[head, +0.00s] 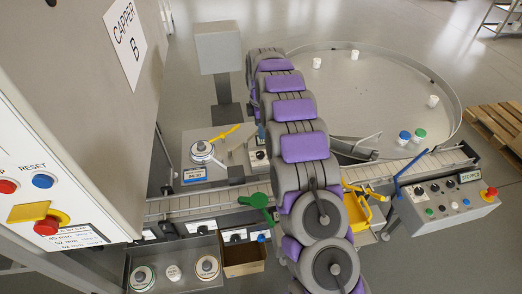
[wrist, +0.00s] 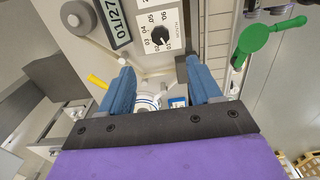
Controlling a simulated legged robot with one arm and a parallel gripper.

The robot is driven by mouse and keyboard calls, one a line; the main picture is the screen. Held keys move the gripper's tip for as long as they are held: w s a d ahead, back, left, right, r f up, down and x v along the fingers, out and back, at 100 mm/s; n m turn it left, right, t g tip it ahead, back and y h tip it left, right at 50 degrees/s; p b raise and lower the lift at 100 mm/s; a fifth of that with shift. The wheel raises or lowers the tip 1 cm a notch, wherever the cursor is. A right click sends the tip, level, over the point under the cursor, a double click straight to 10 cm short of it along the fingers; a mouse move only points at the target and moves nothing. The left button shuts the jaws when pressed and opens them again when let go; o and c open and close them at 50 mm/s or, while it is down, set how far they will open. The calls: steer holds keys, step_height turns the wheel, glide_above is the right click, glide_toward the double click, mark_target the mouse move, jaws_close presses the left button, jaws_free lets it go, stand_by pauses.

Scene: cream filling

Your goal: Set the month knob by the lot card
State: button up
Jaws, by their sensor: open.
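In the head view the knob (head: 259,155) shows small beside my arm, and my gripper is mostly hidden.
A green-handled lever (wrist: 258,38) is right of my gripper; it also shows in the head view (head: 258,202). A yellow-handled round unit (head: 203,150) stands left of the dial. A conveyor (head: 190,204) runs in front, with a turntable (head: 385,75) behind right.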

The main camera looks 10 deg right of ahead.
mark_target(260, 153)
step_height(260, 153, down, 14)
steer(key=shift+a+r, duration=0.1)
stand_by(0.5)
steer(key=shift+r, duration=0.1)
steer(key=c, duration=1)
steer(key=shift+c, duration=0.2)
